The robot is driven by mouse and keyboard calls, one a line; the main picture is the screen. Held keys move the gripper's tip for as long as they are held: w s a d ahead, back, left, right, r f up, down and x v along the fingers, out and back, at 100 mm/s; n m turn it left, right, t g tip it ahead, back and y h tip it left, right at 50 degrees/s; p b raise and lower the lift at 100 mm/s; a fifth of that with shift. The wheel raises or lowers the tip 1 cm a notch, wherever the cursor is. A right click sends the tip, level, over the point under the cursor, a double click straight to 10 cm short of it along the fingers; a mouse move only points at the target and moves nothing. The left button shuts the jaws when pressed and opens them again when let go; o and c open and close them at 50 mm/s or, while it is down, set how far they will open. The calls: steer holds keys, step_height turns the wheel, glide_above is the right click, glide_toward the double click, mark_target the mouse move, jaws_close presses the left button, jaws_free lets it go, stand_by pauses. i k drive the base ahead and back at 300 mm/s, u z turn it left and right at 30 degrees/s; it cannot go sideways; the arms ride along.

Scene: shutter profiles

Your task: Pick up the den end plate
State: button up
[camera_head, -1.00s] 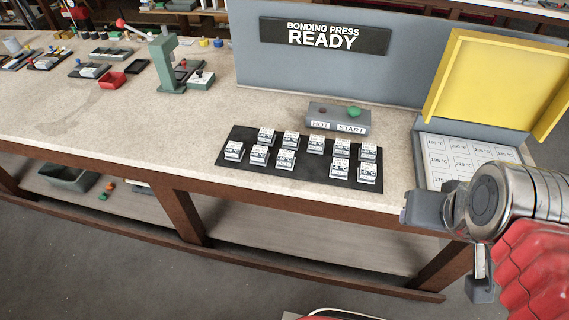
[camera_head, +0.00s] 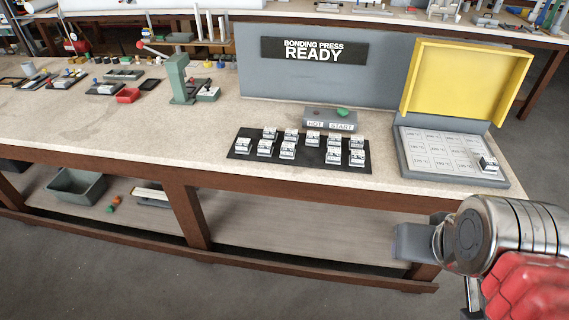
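Several small grey blocks with white printed labels stand in two rows on a black mat (camera_head: 320,162) on the bench. Another such block (camera_head: 488,164) stands on the right side of the press bed. The print on the labels is too small to read, so I cannot tell which one is the den end plate. My gripper (camera_head: 442,270) is at the lower right, in front of the bench and well apart from the blocks. Its two grey fingers show spread apart, partly hidden by my wrist, and nothing shows between them.
The press bed (camera_head: 408,168), marked with temperature squares, has its yellow lid (camera_head: 465,80) raised. A HOT/START control box (camera_head: 330,120) stands behind the mat. The bench front is clear.

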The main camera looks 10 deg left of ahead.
mark_target(287, 151)
steer(key=k, duration=0.3)
steer(key=u, duration=2.3)
steer(key=i, duration=1.75)
steer(key=u, duration=0.05)
